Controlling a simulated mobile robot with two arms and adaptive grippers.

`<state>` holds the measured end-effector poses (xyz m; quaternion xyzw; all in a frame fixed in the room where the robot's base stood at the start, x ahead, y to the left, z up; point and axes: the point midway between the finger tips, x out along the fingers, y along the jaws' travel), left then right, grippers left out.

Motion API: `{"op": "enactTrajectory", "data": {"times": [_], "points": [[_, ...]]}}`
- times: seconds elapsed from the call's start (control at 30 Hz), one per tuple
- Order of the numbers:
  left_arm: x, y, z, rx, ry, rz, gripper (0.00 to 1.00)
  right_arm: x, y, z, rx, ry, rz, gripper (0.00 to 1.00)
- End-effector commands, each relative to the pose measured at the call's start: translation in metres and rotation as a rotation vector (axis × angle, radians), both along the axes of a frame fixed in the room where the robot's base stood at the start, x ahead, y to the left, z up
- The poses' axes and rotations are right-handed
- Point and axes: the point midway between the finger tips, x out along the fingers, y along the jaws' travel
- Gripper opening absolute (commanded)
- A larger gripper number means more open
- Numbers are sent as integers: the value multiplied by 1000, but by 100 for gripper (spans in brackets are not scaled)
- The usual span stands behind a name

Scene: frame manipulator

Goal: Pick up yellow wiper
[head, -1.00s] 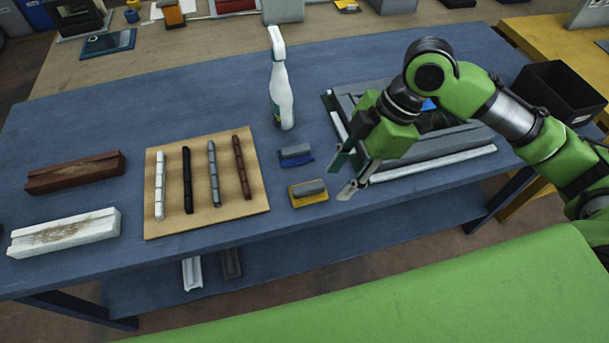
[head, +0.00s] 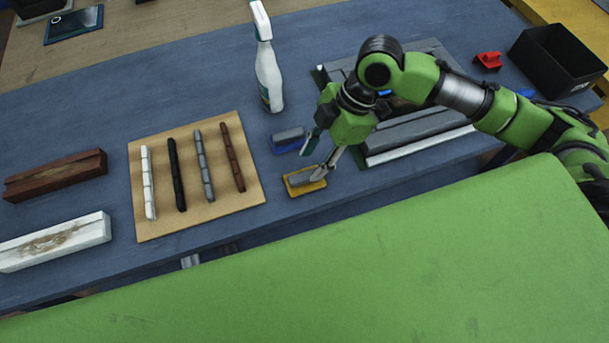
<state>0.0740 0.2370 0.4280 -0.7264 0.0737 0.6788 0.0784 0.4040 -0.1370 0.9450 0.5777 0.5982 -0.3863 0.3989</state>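The yellow wiper (head: 296,191), a yellow base with a grey top, lies on the blue table (head: 90,125) near its front edge. My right gripper (head: 311,164) is open, fingers pointing left and down. Its nearer fingertip overlaps the right end of the yellow wiper in the picture; I cannot tell whether they touch. Its farther finger is beside a blue wiper (head: 289,140) with a grey top, just behind the yellow one. Nothing shows between the fingers. My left gripper is not in view.
A white spray bottle (head: 268,75) stands behind the wipers. A board (head: 155,226) with several coloured sticks lies to the left. A grey frame (head: 420,141) lies under my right arm. A black bin (head: 555,64) and a red part (head: 487,61) are at the right.

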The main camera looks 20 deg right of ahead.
Motion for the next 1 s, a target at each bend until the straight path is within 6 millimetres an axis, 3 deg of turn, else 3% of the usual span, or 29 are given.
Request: {"op": "enactTrajectory", "data": {"times": [0.23,0.4,0.63,0.77,1.0], "points": [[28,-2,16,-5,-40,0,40,-1,11,-32,0,4,0,36],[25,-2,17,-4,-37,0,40,0,16,-46,-1,1,1,36],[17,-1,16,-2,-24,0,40,0,16,-48,-2,0,1,36],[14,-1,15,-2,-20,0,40,0,16,-47,-1,0,1,2],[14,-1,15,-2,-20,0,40,0,16,-47,-1,0,1,0]]}}
